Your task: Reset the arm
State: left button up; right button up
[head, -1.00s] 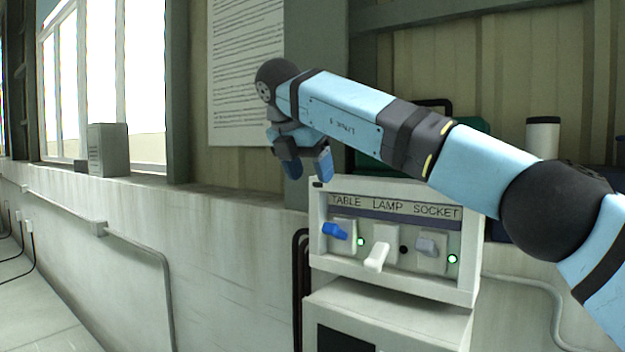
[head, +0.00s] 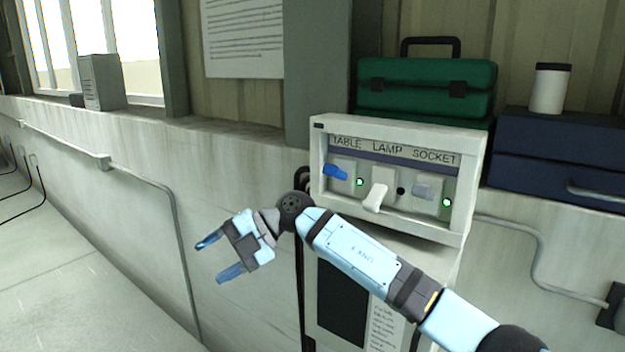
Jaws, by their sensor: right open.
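My right arm crosses the lower right of the head view. Its gripper (head: 214,259) is open and empty, pointing left and apart from everything, in front of the grey wall and below and left of the switch panel. The white switch panel (head: 400,232) is labelled TABLE, LAMP and SOCKET. The blue TABLE switch (head: 336,172) has a lit green light beside it. The white LAMP switch (head: 376,198) sticks out downward, with a dark light beside it. The grey SOCKET switch (head: 423,191) has a lit green light. My left gripper is out of view.
A green toolbox (head: 425,85) stands behind the panel. A dark blue case (head: 560,170) with a white cup (head: 550,90) on it is at the right. A grey box (head: 101,82) sits on the window ledge. The floor at lower left is clear.

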jog(key=s+d+f+m+t+p, duration=0.4)
jog(key=d+f+m+t, duration=0.4)
jog(key=d+m+t, duration=0.4)
jog(key=s+d+f+m+t+p, duration=0.4)
jog(key=d+f+m+t, duration=0.45)
jog(key=m, duration=0.65)
jog(key=s+d+f+m+g+h+p, duration=0.1)
jog(key=s+d+f+m+h, duration=0.1)
jog(key=s, duration=0.5)
jog(key=s+d+f+m+g+h+p, duration=0.1)
jog(key=s+d+f+m+g+h, duration=0.1)
jog(key=s+d+f+h, duration=0.2)
jog(key=s+d+f+m+g+h+p, duration=0.2)
jog(key=s+d+f, duration=0.4)
jog(key=s+d, duration=0.4)
jog(key=shift+f+h, duration=0.3)
jog(key=shift+h, duration=0.2)
